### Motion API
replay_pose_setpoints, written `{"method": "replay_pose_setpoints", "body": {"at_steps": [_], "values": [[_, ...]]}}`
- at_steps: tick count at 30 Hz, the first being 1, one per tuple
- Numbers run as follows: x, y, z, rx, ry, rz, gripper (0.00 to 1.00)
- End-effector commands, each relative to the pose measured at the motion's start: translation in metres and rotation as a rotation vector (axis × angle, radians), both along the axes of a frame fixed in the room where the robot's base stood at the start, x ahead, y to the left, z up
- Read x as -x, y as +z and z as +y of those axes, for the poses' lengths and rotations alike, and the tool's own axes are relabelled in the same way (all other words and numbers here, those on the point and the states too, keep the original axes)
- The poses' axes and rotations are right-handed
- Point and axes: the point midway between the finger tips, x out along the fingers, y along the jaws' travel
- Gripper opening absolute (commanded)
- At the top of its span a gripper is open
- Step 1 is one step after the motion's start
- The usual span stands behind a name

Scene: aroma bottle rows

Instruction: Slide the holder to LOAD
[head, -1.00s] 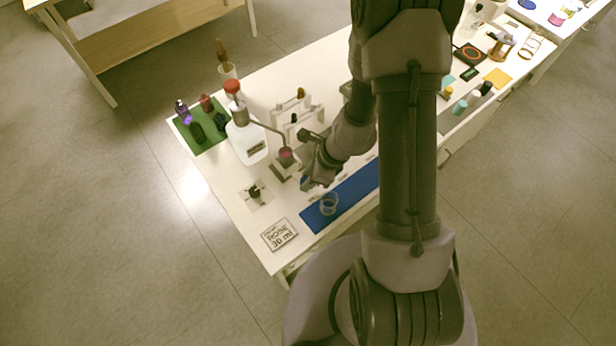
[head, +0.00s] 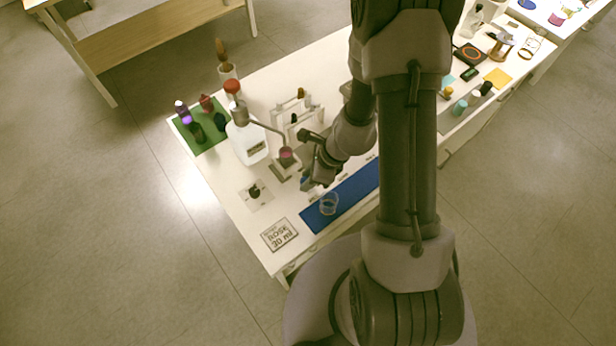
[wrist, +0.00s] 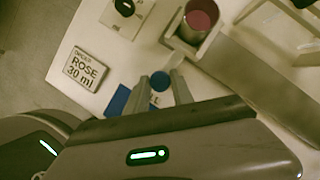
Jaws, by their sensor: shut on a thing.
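The holder is a pale square-walled piece (wrist: 184,45) with a dark red round vessel (wrist: 199,19) in it. In the head view the holder (head: 284,174) sits under the bent spout of the white bottle. My gripper (wrist: 161,82) is shut on a small round blue knob (wrist: 160,80), close to the holder. In the head view my gripper (head: 308,183) is low over the table, just right of and in front of the holder. The LOAD mark cannot be read; small lettering is partly hidden by the fingers.
A white bottle (head: 249,146) with a pump spout stands behind the holder. A green mat (head: 203,138) with several small bottles lies at left. A card reading ROSE 30 ml (wrist: 85,69) lies near the table corner.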

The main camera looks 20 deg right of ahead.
Motion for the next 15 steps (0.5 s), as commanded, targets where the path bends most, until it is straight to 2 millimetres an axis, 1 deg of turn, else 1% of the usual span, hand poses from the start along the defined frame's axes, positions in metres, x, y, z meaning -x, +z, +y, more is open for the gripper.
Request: {"method": "replay_pose_setpoints", "body": {"at_steps": [2,4,12,15], "values": [[-0.001,0.001,-0.003,0.0,-0.001,0.0,0.0],[-0.004,0.003,-0.013,-0.001,-0.003,0.001,0.0],[-0.026,0.006,-0.078,0.0,-0.004,0.001,0.0],[-0.031,0.005,-0.094,-0.001,-0.001,-0.001,0.0]]}}
